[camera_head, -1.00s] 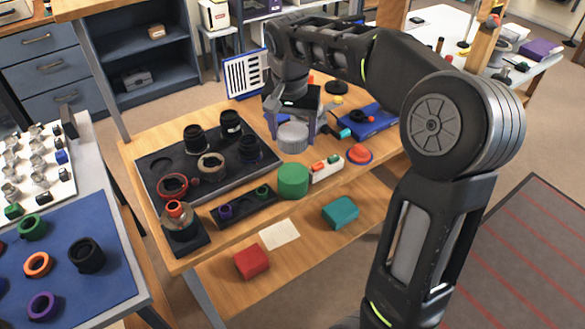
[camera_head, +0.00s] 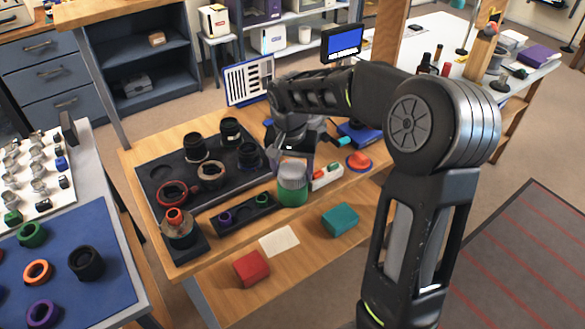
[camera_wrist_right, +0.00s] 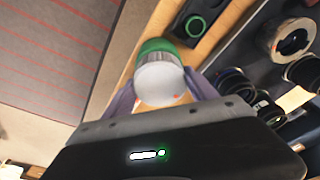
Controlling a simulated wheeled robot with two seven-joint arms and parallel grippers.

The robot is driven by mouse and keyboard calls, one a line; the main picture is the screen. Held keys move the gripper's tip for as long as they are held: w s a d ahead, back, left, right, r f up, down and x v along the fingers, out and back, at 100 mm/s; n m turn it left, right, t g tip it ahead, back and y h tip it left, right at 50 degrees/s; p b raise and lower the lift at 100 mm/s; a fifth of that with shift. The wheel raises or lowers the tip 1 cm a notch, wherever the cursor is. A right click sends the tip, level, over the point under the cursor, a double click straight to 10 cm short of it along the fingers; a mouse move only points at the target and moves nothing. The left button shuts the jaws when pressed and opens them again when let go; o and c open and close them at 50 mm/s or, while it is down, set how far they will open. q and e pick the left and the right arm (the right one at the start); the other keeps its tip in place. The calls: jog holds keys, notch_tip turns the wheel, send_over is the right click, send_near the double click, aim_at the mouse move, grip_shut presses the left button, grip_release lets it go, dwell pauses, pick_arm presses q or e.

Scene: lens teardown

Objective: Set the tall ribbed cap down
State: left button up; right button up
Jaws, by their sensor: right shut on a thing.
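The tall ribbed cap (camera_head: 292,176) is grey, with a pale round top, and is upright. It shows from above in the right wrist view (camera_wrist_right: 160,84). My right gripper (camera_head: 291,163) is shut on it, one finger on each side in the wrist view (camera_wrist_right: 161,90). Directly below it is a green round piece (camera_head: 292,198) near the bench's front edge, also in the wrist view (camera_wrist_right: 157,46). The cap covers the green piece's top, so I cannot tell whether they touch. My left gripper is not in view.
A dark tray (camera_head: 146,171) with several lens rings lies to the left. A small black holder (camera_head: 238,217) is close beside the green piece. A white block with coloured buttons (camera_head: 327,177) and a red dome (camera_head: 359,160) stand to the right.

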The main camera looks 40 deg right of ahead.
aim_at(291, 173)
jog(key=shift+f, duration=0.2)
jog(key=o, duration=1.3)
jog(key=r, duration=0.4)
jog(key=s+a+r, duration=0.1)
jog(key=r, duration=0.7)
jog(key=shift+s+a+r, duration=0.1)
jog(key=shift+s+a, duration=0.05)
